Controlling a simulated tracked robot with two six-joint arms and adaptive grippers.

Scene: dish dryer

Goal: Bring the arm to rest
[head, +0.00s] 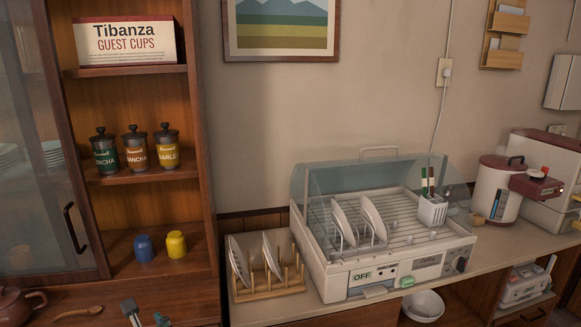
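A white cutlery holder (432,211) with several utensils stands at the rack's right side. The dryer's front label reads OFF. A wooden plate rack (270,290) left of the dryer holds two plates (238,263) (271,256).
A wooden cabinet (196,120) at left holds several canisters (136,149), a blue cup (144,248) and a yellow cup (176,244). A wooden spoon (78,313) and a teapot (17,306) are below. A red-and-white appliance (497,190) stands at right. A white bowl (424,305) sits beneath the counter.

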